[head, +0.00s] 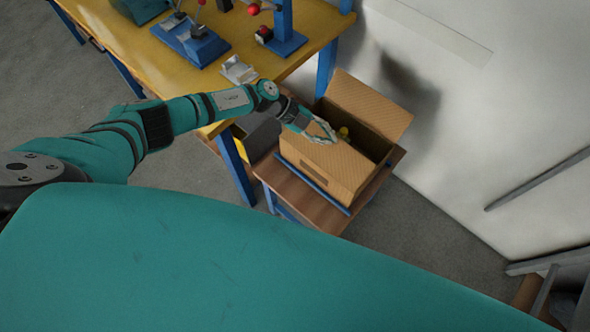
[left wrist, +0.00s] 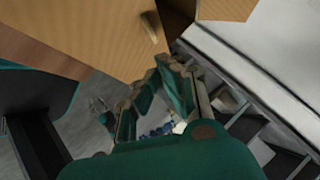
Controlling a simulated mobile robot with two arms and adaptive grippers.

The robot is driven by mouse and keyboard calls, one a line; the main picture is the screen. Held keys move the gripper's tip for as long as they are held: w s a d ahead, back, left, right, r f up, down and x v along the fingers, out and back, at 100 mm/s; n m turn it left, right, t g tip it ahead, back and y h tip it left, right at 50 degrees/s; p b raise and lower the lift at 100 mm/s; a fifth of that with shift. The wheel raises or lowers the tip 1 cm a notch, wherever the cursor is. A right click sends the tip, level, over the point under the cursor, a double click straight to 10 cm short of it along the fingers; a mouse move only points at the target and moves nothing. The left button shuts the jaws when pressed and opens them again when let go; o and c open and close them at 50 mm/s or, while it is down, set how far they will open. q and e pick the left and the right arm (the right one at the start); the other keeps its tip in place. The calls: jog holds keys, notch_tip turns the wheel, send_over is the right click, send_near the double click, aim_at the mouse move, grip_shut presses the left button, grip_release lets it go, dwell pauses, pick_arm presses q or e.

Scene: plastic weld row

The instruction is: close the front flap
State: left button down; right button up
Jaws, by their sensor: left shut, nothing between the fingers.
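The cardboard box (head: 345,185) stands on a small wooden table in the head view. A large flap (head: 368,103) stands up at its back and the top is at least partly open. I cannot clearly tell the front flap from the front panel. My left gripper (head: 328,133) is shut and empty at the box's near top edge; I cannot tell whether it touches. In the left wrist view, the gripper fingers (left wrist: 160,95) are beside a tan cardboard face (left wrist: 85,30). My right gripper is not in view.
The small table (head: 275,176) has a blue frame. A yellow workbench (head: 150,52) with blue fixtures (head: 192,42) stands to the left. A pale wall (head: 470,120) is behind the box. Grey floor lies in front.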

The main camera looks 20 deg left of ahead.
aim_at(341, 143)
pick_arm(q)
jog(key=shift+w+d+f+g+b, duration=0.1)
jog(key=shift+w+f+g+b, duration=0.1)
jog(key=shift+w+g+b, duration=0.2)
jog(key=w+f+n+g+b, duration=0.1)
jog(key=b, duration=0.2)
jog(key=w+d+f+n+g+y+b, duration=0.1)
jog(key=f+b, duration=0.1)
jog(key=b, duration=0.2)
jog(key=shift+w+g+y, duration=0.25)
jog(key=shift+g+y, duration=0.05)
jog(key=shift+g, duration=0.1)
jog(key=shift+w+b, duration=0.1)
jog(key=shift+b, duration=0.6)
jog(key=shift+w+f+b, duration=0.15)
jog(key=shift+w+b, duration=0.1)
jog(key=shift+b, duration=0.2)
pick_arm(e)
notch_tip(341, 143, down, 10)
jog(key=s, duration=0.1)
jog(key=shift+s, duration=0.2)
